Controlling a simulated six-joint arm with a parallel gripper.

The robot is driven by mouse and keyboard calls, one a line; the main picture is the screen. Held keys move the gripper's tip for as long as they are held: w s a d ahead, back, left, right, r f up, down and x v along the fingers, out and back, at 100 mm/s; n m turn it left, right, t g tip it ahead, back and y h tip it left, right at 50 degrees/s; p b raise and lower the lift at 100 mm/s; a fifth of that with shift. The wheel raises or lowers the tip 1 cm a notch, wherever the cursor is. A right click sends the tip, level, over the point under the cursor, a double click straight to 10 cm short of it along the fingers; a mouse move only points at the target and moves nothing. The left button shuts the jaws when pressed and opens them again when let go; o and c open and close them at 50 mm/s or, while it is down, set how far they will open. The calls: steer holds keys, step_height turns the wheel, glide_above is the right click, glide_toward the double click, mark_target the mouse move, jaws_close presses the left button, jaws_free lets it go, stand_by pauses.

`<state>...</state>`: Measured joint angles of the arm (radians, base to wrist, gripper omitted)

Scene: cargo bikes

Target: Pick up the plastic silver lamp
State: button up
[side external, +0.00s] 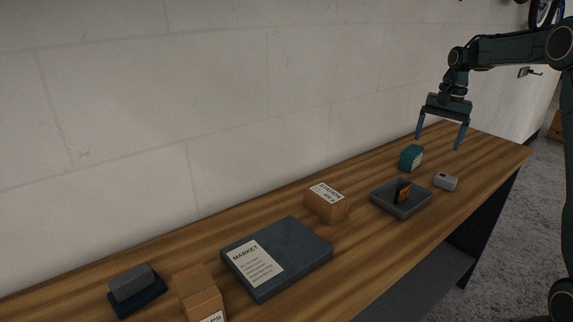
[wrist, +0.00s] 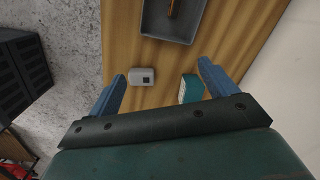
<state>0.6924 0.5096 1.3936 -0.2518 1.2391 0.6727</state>
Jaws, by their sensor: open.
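A small silver-grey block with a dark square on one face, which looks like the silver lamp (side external: 445,181), lies on the wooden table near its front edge, right of a grey tray. It also shows in the wrist view (wrist: 146,76), between my fingers and nearer the left one. My gripper (side external: 439,145) is open and empty, pointing down above the far right part of the table. It is apart from the lamp, higher and farther back. In the wrist view my gripper's two blue fingers (wrist: 162,78) are spread wide.
A teal block (side external: 411,157) stands close to the lamp, also inside the finger span in the wrist view (wrist: 190,89). The grey tray (side external: 384,206) holds a small orange and black item (side external: 402,191). A cardboard box (side external: 327,205) and a dark blue box (side external: 300,262) lie farther left. A wall runs behind.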

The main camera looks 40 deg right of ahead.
mark_target(447, 177)
steer(key=d+f+m, duration=0.1)
steer(key=d+f, duration=0.1)
steer(key=d, duration=0.1)
steer(key=s+d+f+m, duration=0.1)
steer(key=d+f, duration=0.2)
steer(key=d, duration=0.1)
steer(key=d+f+m+g+y, duration=0.1)
steer(key=d+f, duration=0.2)
steer(key=shift+s+d+f, duration=0.15)
steer(key=shift+s+f, duration=0.05)
steer(key=shift+s, duration=0.15)
steer(key=shift+f, duration=0.6)
steer(key=shift+f, duration=0.1)
steer(key=shift+s+a+f, duration=0.1)
steer(key=shift+a+f, duration=0.1)
steer(key=shift+f, duration=0.8)
steer(key=shift+w+a+f, duration=0.1)
steer(key=shift+a+f, duration=0.1)
steer(key=shift+f, duration=0.8)
steer(key=shift+s+a+f, duration=0.1)
steer(key=shift+a+f, duration=0.1)
steer(key=shift+f, duration=0.8)
steer(key=shift+c, duration=0.3)
steer(key=c, duration=1.1)
